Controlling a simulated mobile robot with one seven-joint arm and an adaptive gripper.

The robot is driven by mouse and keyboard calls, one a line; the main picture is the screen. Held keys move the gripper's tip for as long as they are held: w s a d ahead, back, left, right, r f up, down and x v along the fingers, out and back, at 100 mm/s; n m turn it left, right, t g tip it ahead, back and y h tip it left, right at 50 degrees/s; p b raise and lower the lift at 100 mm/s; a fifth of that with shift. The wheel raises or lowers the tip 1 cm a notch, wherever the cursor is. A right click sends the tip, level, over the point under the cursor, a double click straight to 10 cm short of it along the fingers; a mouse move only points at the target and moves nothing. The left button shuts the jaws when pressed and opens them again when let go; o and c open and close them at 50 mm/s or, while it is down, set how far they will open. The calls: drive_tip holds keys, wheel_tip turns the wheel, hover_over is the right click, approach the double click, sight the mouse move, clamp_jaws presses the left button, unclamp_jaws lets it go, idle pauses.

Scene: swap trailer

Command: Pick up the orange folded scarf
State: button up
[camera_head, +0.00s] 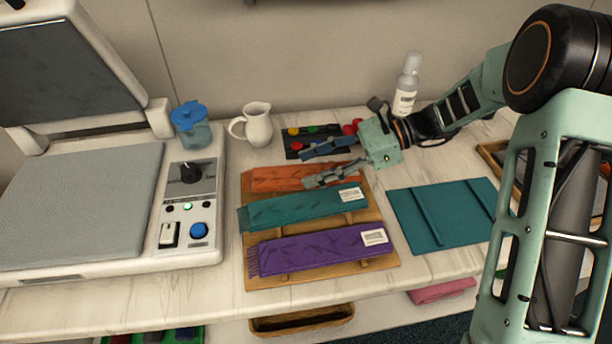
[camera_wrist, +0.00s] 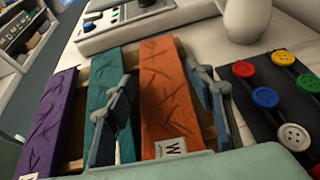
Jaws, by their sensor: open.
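The orange folded scarf (camera_head: 277,179) lies at the back of a wooden rack, behind a teal scarf (camera_head: 290,209) and a purple scarf (camera_head: 318,249). My gripper (camera_head: 318,163) is open over the right part of the orange scarf. In the wrist view the orange scarf (camera_wrist: 166,90) runs between the two fingers of my gripper (camera_wrist: 160,115), with its white label near the bottom edge. One finger is over the teal scarf (camera_wrist: 103,85) side, the other on the far side of the orange scarf. I cannot tell whether the fingers touch the cloth.
A dark tray of coloured buttons (camera_head: 295,148) lies just behind the rack, close to one finger. A white pitcher (camera_head: 257,125), a blue-lidded jar (camera_head: 192,127) and a white bottle (camera_head: 406,88) stand at the back. A teal mat (camera_head: 440,212) lies right; a press (camera_head: 75,205) stands left.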

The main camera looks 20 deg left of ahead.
sight(284, 175)
drive_tip(key=x, duration=0.4)
drive_tip(key=shift+s+a, duration=0.2)
drive_tip(key=c, duration=0.8)
drive_tip(key=shift+r, duration=0.15)
drive_tip(key=shift+c, duration=0.2)
